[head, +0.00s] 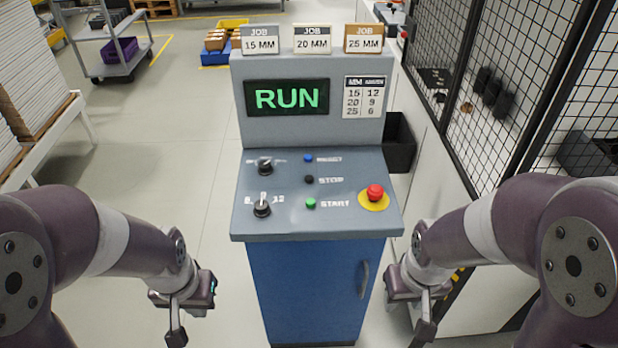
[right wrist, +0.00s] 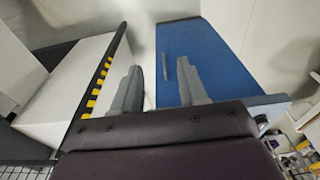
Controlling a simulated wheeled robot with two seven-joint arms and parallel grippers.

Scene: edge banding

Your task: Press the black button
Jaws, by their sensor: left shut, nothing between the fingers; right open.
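The black button (head: 309,180) sits on the sloped grey panel of the control console (head: 340,222), beside the word STOP. A blue button (head: 308,158) is above it and a green button (head: 311,203) below it. My left gripper (head: 176,335) is shut and empty, low at the left of the console and apart from it. My right gripper (head: 421,335) is low at the right of the console, apart from it. In the right wrist view, the fingers of my right gripper (right wrist: 160,95) are spread with nothing between them, near the blue cabinet (right wrist: 205,60).
A red emergency button (head: 375,192) on a yellow base is at the panel's right. Two dark knobs (head: 264,165) are at its left. The display (head: 287,97) reads RUN. A black mesh guard (head: 480,80) stands at the right. Floor left of the console is clear.

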